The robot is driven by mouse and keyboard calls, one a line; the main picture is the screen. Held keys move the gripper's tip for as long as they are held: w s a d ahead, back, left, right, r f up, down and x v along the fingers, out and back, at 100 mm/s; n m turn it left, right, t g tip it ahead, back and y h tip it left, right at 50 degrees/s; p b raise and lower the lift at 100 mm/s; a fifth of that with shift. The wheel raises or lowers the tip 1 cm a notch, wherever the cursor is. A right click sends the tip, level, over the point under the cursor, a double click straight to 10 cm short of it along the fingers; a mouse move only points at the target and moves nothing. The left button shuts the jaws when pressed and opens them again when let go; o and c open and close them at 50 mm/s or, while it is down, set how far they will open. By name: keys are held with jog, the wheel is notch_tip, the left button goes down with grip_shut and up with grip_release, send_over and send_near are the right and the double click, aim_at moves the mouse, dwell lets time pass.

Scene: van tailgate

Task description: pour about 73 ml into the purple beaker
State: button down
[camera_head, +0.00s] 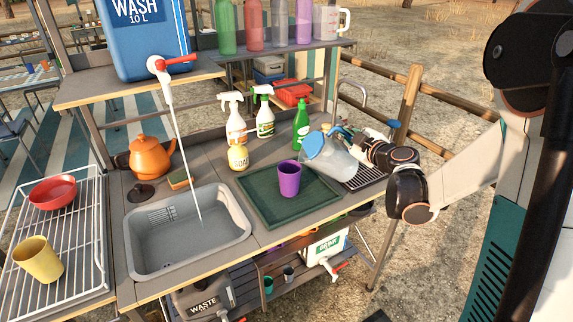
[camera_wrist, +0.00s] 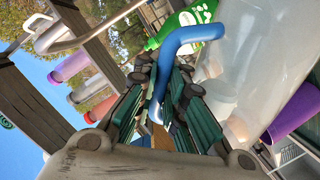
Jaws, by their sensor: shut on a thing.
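The purple beaker (camera_head: 289,178) stands upright on the dark green tray (camera_head: 262,207); it also shows at the right of the wrist view (camera_wrist: 294,112). My gripper (camera_head: 350,140) is shut on the blue handle (camera_wrist: 190,38) of a translucent jug (camera_head: 335,165) with a blue lid (camera_head: 314,145). The jug is tilted to the left, its lid end above and to the right of the beaker. In the wrist view, my gripper's green fingers (camera_wrist: 163,100) are around the handle and the jug's clear body (camera_wrist: 245,65) fills the right. I see no stream between jug and beaker. The liquid level cannot be told.
A drying rack (camera_head: 65,245) stands far left.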

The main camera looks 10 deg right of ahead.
jog(key=shift+a+r+n, duration=0.2)
jog(key=shift+r+n, duration=0.1)
jog(key=shift+r, duration=0.05)
jog(key=shift+a+r+n+h+p, duration=0.25)
jog(key=shift+a+r+n+p, duration=0.2)
jog(key=shift+r+p, duration=0.3)
jog(key=shift+a+r+n+h+p, duration=0.25)
jog(key=shift+a+r+n+p, duration=0.25)
jog(key=shift+p, duration=0.4)
jog(key=shift+a+r, duration=0.15)
jog(key=shift+a, duration=0.4)
jog(key=shift+a+r+n+p, duration=0.25)
jog(key=shift+n+p, duration=0.1)
jog(key=shift+p, duration=0.1)
dwell(0.3)
